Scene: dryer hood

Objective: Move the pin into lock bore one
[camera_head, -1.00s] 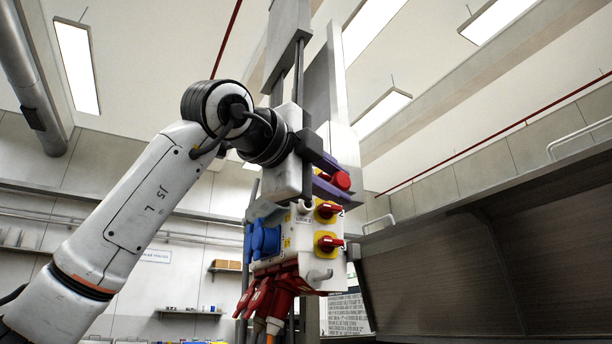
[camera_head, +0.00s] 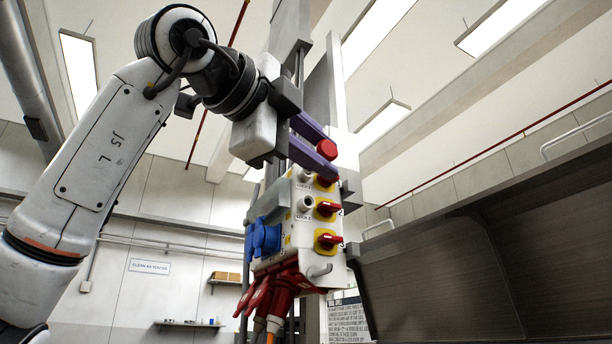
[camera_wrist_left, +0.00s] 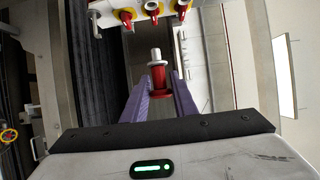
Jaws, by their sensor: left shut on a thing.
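My left gripper (camera_head: 318,151) is shut on the pin (camera_head: 327,149), whose red end shows between the purple fingers. In the left wrist view the pin (camera_wrist_left: 158,75) is red with a pale metal part and a flange, and stands between the fingertips. The white lock box (camera_head: 293,230) hangs below the gripper in the head view. Lock bore one (camera_head: 306,173), above its LOCK 1 label, is just below the fingers and partly hard to see. A second bore (camera_head: 305,203) sits under it. The pin looks apart from the bores. My right gripper is not in view.
Red switches on yellow plates (camera_head: 328,240) line the box's right side. A blue socket (camera_head: 266,238) is on its left, and red plugs (camera_head: 283,287) hang underneath. A dark hood (camera_head: 430,260) fills the right. Open air lies left of the box.

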